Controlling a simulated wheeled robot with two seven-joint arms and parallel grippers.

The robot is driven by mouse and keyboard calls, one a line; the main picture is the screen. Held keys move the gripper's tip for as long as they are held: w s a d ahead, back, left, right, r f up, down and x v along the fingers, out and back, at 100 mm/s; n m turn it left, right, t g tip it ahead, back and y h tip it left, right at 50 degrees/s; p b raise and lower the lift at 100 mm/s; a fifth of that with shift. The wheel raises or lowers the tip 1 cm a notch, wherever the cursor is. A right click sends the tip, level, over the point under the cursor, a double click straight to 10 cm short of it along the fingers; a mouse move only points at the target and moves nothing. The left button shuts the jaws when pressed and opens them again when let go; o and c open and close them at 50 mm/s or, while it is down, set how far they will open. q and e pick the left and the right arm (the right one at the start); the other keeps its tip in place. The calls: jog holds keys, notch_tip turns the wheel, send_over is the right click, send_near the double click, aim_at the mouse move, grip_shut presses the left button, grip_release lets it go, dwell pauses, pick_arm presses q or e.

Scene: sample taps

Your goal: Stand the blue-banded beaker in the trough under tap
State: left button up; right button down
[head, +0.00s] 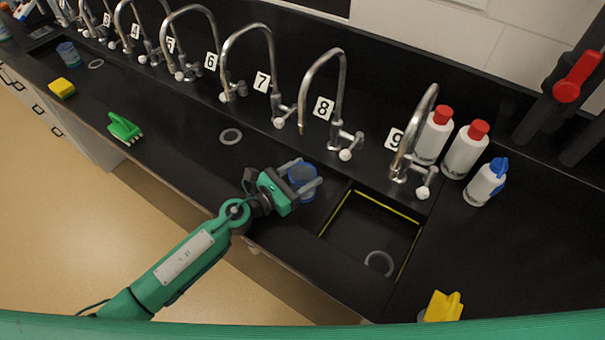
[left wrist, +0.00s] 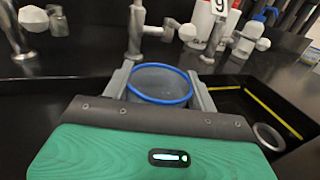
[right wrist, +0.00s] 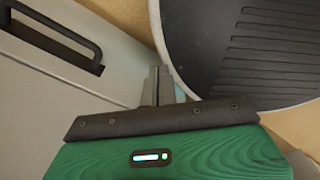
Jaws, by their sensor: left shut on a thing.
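My left gripper (head: 304,176) is shut on the blue-banded beaker (head: 299,180), with one finger on each side of it. The beaker looks upright, and its blue rim (left wrist: 160,68) shows in the left wrist view. It is in front of tap 8 (head: 341,85), just left of the yellow-edged recess (head: 415,250); I cannot tell its height above the black surface. Tap 9 (head: 412,130) arches behind the recess. My right gripper (right wrist: 160,85) shows only in the right wrist view, with its fingers together and apparently empty, near a drawer front.
White bottles (head: 464,150) stand right of tap 9. A green brush (head: 124,127), a yellow sponge (head: 62,88) and another blue-banded vessel (head: 68,53) are at left. Ring-shaped drains (head: 230,136) lie on the black surface. A yellow object (head: 442,306) is at the front right.

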pick_arm(q)
jog(key=o, duration=1)
jog(key=shift+o, duration=0.2)
jog(key=shift+r+p, duration=0.25)
jog(key=shift+p, duration=0.1)
jog(key=b+v, duration=0.2)
jog(key=v, duration=0.3)
jog(key=b+v, duration=0.2)
jog(key=v, duration=0.4)
jog(key=shift+s+f, duration=0.1)
jog(key=shift+f, duration=0.1)
jog(key=shift+s+a+r, duration=0.15)
jog(key=shift+s+a, duration=0.1)
jog(key=shift+a, duration=0.1)
jog(key=shift+a, duration=0.1)
